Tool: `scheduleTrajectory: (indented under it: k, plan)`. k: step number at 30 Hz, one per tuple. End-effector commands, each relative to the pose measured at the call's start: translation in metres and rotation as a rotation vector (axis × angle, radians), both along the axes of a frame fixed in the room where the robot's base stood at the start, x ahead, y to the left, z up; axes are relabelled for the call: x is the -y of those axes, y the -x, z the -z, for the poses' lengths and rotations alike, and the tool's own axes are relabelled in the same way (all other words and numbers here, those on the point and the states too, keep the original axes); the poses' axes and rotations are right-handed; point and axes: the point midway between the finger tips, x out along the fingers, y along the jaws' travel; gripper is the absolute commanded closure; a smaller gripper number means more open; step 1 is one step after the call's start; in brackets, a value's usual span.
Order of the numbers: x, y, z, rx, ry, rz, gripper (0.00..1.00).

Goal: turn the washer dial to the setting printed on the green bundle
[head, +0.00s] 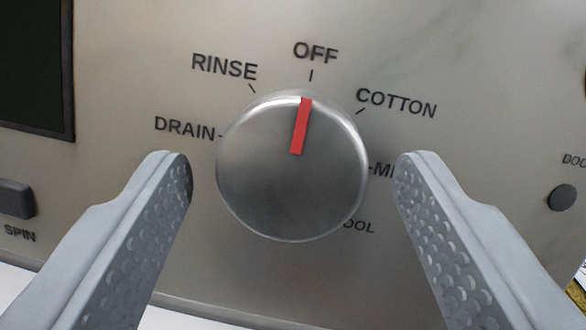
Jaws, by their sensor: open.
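The washer dial (285,195) is a round silver knob with a red pointer (301,126). The pointer points up, at or very near the OFF mark (316,53). Around the dial I read DRAIN (185,127), RINSE (224,66) and COTTON (396,103). Two labels at the lower right are partly covered: one starts "MI", the other ends "OOL". My gripper (292,175) is open, with one finger on each side of the dial. Gaps show between both fingers and the knob. The green bundle is not in view.
The metal control panel (200,255) fills most of the view. A dark display (35,65) is at the upper left. A SPIN button (14,198) is at the left edge, and a round button (562,197) with a cut-off label is at the right.

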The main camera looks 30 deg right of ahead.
Motion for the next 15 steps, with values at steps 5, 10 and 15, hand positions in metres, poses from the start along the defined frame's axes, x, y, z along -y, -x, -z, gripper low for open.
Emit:
scheduleTrajectory:
  k: [5,10,15]
  plan:
    - [0.0,0.0,0.0,0.0,0.0,0.0,0.37]
    - [0.0001,0.0,-0.0001,0.0,0.0,0.0,0.66]
    - [-0.0001,0.0001,-0.0001,0.0,-0.001,0.0,0.81]
